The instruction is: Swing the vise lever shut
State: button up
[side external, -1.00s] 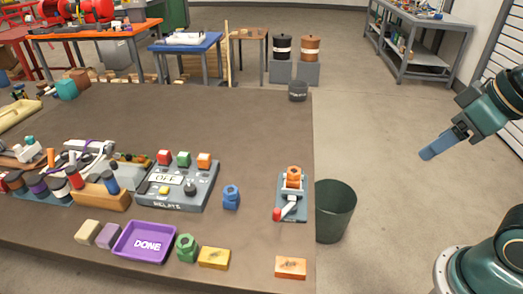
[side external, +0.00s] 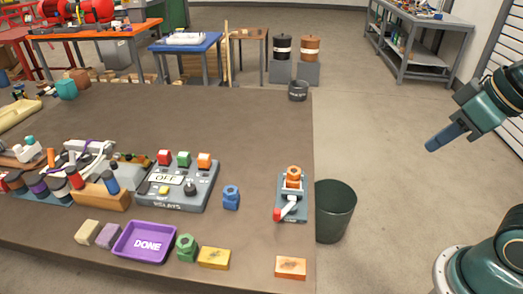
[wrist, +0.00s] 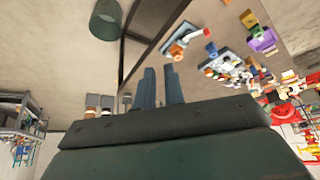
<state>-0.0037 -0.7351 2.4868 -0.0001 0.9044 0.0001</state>
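The vise (side external: 284,182) is a small blue-grey block with an orange part on top, near the right edge of the brown table. Its pale lever (side external: 289,207) ends in a red tip (side external: 277,214) that points toward the front left. In the wrist view the vise (wrist: 180,38) and the red lever tip (wrist: 208,32) show beyond my fingers. My gripper (side external: 431,147) hangs in the air well right of the table, apart from the vise. The wrist view shows its two fingers (wrist: 160,75) apart with nothing between them.
A dark green bin (side external: 335,212) stands on the floor beside the table, just right of the vise. A blue bolt-like piece (side external: 231,198), relay panel (side external: 206,190), orange block (side external: 290,267) and purple DONE tray (side external: 143,252) lie nearby. The table behind the vise is largely clear.

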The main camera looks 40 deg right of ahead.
jog(key=shift+w+a+r, duration=0.1)
jog(key=shift+w+r, duration=0.2)
jog(key=shift+w, duration=0.25)
grip_shut()
jog(key=w+a+n+g, duration=0.15)
jog(key=w+a, duration=0.25)
jog(key=w, duration=0.5)
jog(key=w+a+n+g, duration=0.1)
jog(key=w+a+g, duration=0.2)
jog(key=w, duration=0.6)
jog(key=w+a+f+n+g, duration=0.1)
jog(key=w+a+f+g, duration=0.1)
jog(key=w+a+f, duration=0.4)
jog(key=w+a+f+g+h, duration=0.1)
jog(key=w+a+f, duration=0.5)
jog(key=f, duration=0.4)
jog(key=shift+a+n+g, duration=0.2)
jog(key=shift+n+g, duration=0.15)
jog(key=shift+f, duration=0.2)
